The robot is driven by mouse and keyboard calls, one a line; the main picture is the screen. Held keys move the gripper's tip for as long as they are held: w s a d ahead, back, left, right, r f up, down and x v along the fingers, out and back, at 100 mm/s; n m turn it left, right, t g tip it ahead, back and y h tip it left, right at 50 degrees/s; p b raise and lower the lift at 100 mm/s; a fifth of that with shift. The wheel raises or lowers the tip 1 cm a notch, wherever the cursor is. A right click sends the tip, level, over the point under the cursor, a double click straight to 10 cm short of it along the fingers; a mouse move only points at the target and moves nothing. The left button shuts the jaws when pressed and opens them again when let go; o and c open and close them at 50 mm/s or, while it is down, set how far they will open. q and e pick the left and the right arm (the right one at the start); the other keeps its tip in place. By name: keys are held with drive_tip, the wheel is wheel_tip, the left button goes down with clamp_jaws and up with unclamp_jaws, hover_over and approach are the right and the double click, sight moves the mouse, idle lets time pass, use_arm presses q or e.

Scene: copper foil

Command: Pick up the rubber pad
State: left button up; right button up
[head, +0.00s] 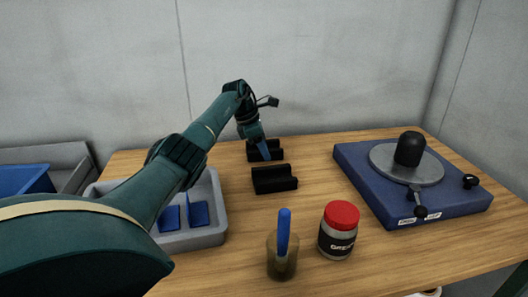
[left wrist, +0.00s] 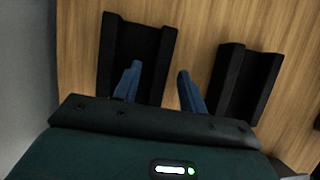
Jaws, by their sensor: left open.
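I cannot pick out a rubber pad for certain in either view. My left gripper (head: 264,150) is open, pointing down at the far black channelled block (head: 277,155). In the left wrist view its two blue fingers (left wrist: 159,70) are apart. The left finger overlaps that block (left wrist: 143,38), and the right finger shows against the wood just right of it. My right gripper is not in view.
A grey tray (head: 219,228) with blue pieces is at the left, partly behind my arm. A cup (head: 282,262) holding a blue-handled tool and a red-lidded jar (head: 338,232) stand in front. A blue turntable unit (head: 365,184) fills the right. Bare wood (head: 312,172) lies between.

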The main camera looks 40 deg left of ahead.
use_arm(q)
drive_tip(key=shift+f, duration=0.1)
drive_tip(key=shift+c, duration=0.2)
clamp_jaws()
